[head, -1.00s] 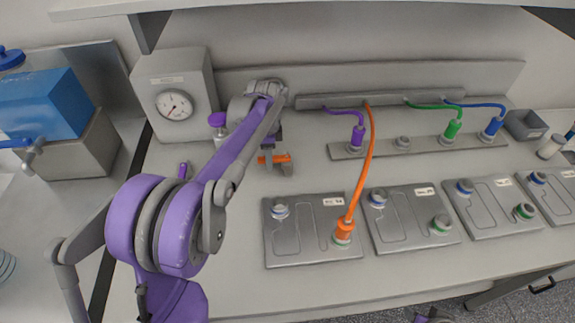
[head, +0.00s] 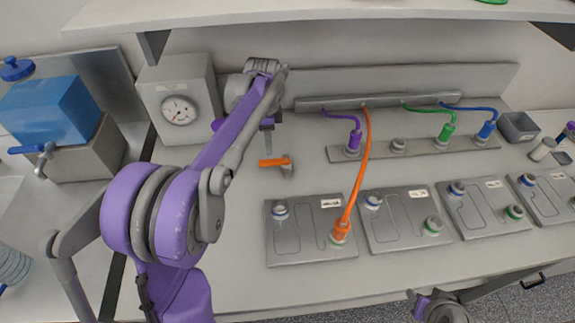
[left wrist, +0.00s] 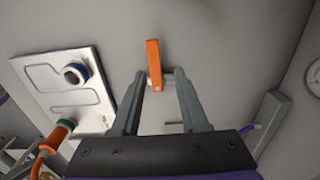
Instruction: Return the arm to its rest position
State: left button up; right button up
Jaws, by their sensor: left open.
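My left arm reaches in from the left in the head view. Its gripper (head: 267,148) hangs over the bench in front of the back rail, partly hidden by the forearm. In the left wrist view the left gripper (left wrist: 160,76) is open, with its two fingers apart. A small orange-handled piece (head: 272,162) stands on the bench just below the gripper. In the left wrist view its orange bar (left wrist: 154,62) shows beyond and between the fingertips, and I see no grip on it. My right gripper is not clearly visible.
A gauge box (head: 179,108) and a blue-topped box (head: 48,108) stand left of the arm. A socket strip (head: 400,147) with purple, green and blue plugs is to the right. An orange cable (head: 364,180) runs to the nearest cell plate (head: 300,245). A shelf (head: 330,18) overhangs above.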

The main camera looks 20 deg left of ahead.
pick_arm(q)
jog(key=shift+s+f, duration=0.1)
jog(key=shift+s, duration=0.05)
jog(key=s+d+n+t, duration=0.1)
jog(key=s+d+n, duration=0.1)
jog(key=s, duration=0.1)
jog(key=s+d+r+n+t, duration=0.1)
jog(key=s+d, duration=0.2)
jog(key=s, duration=0.1)
jog(key=s+d+n, duration=0.2)
jog(key=s+d, duration=0.1)
jog(key=s, duration=0.1)
jog(key=shift+s+d+r+n+t, duration=0.2)
jog(key=shift+n+t, duration=0.1)
jog(key=shift+t, duration=0.1)
jog(key=s+d+f+n+t, duration=0.1)
jog(key=s+f+n, duration=0.1)
jog(key=s, duration=0.1)
jog(key=s+d+f+n+t, duration=0.1)
jog(key=s+d+f+n, duration=0.1)
jog(key=s, duration=0.2)
jog(key=s+d+f+n, duration=0.1)
jog(key=s+n, duration=0.1)
jog(key=s, duration=0.2)
jog(key=shift+s+d+f+t, duration=0.25)
jog(key=shift+d+f+t, duration=0.15)
